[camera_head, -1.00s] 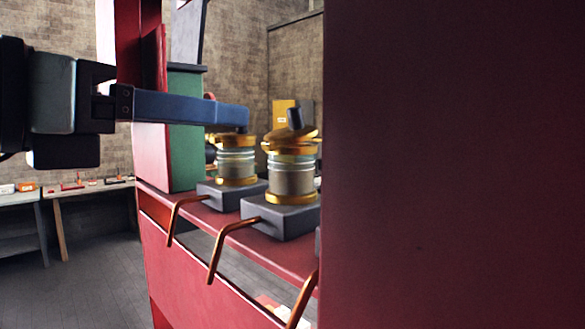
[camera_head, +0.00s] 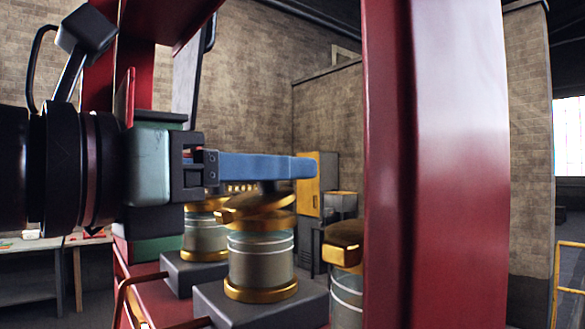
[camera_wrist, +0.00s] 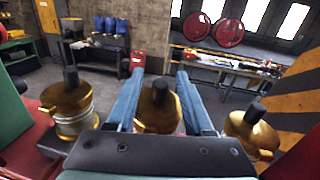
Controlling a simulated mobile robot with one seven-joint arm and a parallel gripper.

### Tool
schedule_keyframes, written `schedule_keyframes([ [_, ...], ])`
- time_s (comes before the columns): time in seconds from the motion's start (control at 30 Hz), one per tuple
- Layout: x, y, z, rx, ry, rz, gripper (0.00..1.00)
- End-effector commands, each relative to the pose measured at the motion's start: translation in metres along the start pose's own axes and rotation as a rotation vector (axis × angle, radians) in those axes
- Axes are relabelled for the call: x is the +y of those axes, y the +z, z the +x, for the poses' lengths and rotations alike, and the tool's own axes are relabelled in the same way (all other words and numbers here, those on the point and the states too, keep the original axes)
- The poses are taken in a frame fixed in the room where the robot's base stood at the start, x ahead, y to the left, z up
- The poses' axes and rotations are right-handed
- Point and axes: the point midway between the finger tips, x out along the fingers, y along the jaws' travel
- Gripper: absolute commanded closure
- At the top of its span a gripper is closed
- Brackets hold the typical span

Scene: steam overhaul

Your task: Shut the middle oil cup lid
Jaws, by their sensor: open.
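The middle oil cup (camera_head: 261,262) has a glass-banded body and a brass top, and stands on a dark block. Its brass lid (camera_head: 250,205) looks slightly tilted over the rim in the head view, with a dark knob on top. My gripper (camera_head: 300,168) is open, its blue fingers level just above this lid. In the wrist view the middle lid (camera_wrist: 157,112) lies between the two fingers of my gripper (camera_wrist: 160,72), with a gap on each side. Whether a finger touches the knob, I cannot tell.
A left oil cup (camera_head: 205,240) and a right oil cup (camera_head: 345,285) flank the middle one. A red post (camera_head: 435,170) partly hides the right cup. They show in the wrist view as the left cup (camera_wrist: 68,105) and right cup (camera_wrist: 250,135).

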Motion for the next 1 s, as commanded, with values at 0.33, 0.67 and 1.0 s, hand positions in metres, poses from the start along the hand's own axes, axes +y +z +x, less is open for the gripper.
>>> schedule_keyframes([
  [0.33,-0.0001,-0.0001,0.0,0.0,0.001,0.0,0.53],
  [0.67,-0.0001,-0.0001,0.0001,0.0,0.001,0.0,1.0],
  [1.0,-0.0005,0.0018,0.0039,0.109,0.008,0.021,1.0],
])
